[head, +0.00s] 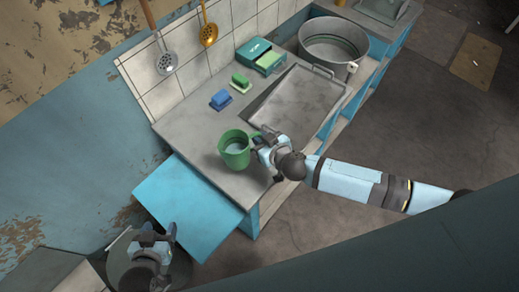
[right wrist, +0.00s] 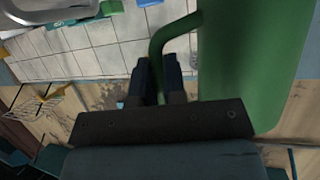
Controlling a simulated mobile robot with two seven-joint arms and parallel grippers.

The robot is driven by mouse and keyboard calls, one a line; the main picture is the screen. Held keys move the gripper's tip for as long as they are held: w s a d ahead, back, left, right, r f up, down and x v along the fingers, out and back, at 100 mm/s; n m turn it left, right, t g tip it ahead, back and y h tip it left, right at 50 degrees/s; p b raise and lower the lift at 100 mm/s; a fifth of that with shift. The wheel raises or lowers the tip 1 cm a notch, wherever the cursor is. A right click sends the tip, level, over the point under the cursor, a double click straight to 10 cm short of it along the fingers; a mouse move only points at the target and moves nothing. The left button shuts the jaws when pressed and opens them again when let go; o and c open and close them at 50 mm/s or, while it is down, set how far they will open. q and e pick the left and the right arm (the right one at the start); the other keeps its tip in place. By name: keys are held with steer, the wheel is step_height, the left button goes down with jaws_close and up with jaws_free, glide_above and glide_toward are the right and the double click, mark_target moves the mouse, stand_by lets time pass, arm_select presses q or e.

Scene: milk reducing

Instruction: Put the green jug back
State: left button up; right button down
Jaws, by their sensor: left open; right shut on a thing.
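The green jug (head: 235,150) is upright at the front left part of the grey counter in the head view, with pale liquid or a pale inside showing at its top. I cannot tell whether its base touches the counter. My right gripper (head: 260,141) is at the jug's right side, shut on its handle. In the right wrist view the green jug (right wrist: 250,60) fills the right part, and its curved handle runs down between the fingers (right wrist: 158,80). My left gripper (head: 156,236) is open and empty at the lower left, by the blue board's front corner.
A blue board (head: 185,205) extends from the counter's left end. On the counter (head: 205,128) are a blue sponge (head: 221,99), a green sponge (head: 241,81), a teal box (head: 258,54), a metal tray (head: 300,100) and a large pot (head: 333,43). Ladles hang on the tiled wall.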

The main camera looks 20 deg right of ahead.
steer(key=shift+f+b, duration=0.75)
steer(key=shift+f, duration=2.1)
steer(key=c, duration=1.2)
jaws_free()
steer(key=shift+f, duration=0.15)
